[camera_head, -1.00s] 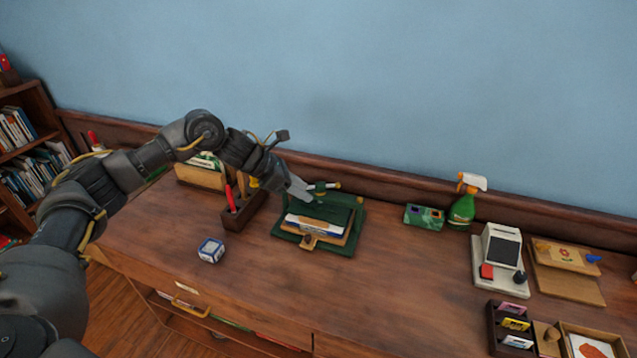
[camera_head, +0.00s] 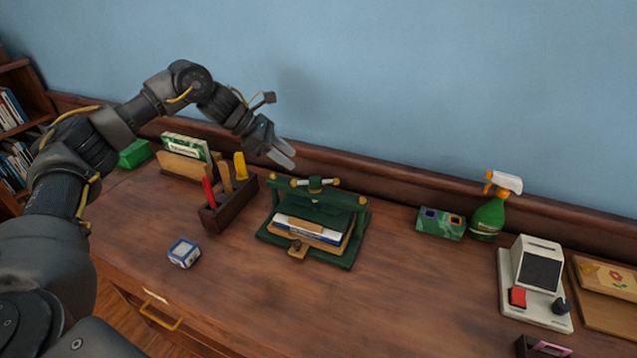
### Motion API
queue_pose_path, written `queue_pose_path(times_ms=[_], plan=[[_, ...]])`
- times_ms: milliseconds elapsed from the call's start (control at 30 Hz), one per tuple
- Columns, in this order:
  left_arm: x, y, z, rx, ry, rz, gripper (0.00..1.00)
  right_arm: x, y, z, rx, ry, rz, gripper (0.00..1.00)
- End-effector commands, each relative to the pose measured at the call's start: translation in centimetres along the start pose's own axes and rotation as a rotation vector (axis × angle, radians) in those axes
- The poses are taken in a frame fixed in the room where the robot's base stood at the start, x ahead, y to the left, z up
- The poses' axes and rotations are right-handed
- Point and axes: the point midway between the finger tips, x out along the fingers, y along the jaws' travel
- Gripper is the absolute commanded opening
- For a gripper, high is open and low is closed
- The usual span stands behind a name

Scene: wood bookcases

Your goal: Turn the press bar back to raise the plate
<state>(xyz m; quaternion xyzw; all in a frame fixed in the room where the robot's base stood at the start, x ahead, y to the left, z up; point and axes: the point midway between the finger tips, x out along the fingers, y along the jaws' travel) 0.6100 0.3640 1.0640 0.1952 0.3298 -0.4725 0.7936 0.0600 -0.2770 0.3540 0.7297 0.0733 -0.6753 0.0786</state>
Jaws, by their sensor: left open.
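The green book press (camera_head: 350,250) stands on the desk near the middle of the head view. Its press bar (camera_head: 297,183), with brass ends, lies crosswise over the central screw at the top. The dark green plate (camera_head: 318,212) sits under the top beam; its gap to the books below is hard to judge. A small stack of books (camera_head: 308,232) lies on the press base. My left gripper (camera_head: 290,157) is open and empty, up and to the left of the bar, apart from it. My right gripper is out of view.
A wooden tool holder (camera_head: 226,212) stands left of the press, with a blue-white box (camera_head: 183,253) in front of it. To the right are a green patterned box (camera_head: 440,224), a spray bottle (camera_head: 490,216) and a white device (camera_head: 536,275). The desk in front of the press is clear.

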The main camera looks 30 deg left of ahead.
Motion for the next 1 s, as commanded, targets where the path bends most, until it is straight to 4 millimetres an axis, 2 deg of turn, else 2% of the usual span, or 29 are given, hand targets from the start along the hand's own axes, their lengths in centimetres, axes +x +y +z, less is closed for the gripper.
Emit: queue_pose_path(times_ms=[33,267,367,700,900,1000], plan=[[0.2,0.0,-0.4,-0.002,0.0,0.002,0.42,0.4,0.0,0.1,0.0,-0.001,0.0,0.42],[0.2,0.0,-0.6,-0.007,0.0,0.007,0.42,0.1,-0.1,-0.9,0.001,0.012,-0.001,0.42],[1.4,-0.1,-0.7,-0.008,0.002,0.005,0.42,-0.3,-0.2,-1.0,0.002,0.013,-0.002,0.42],[7.8,-0.1,-0.5,-0.007,0.001,0.003,0.42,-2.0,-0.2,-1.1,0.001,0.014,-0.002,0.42],[10.1,0.0,-0.5,-0.006,0.001,0.004,0.42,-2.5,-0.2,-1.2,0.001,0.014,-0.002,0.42],[10.5,0.0,-0.5,-0.006,0.0,0.005,0.42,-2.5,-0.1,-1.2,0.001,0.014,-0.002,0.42]])
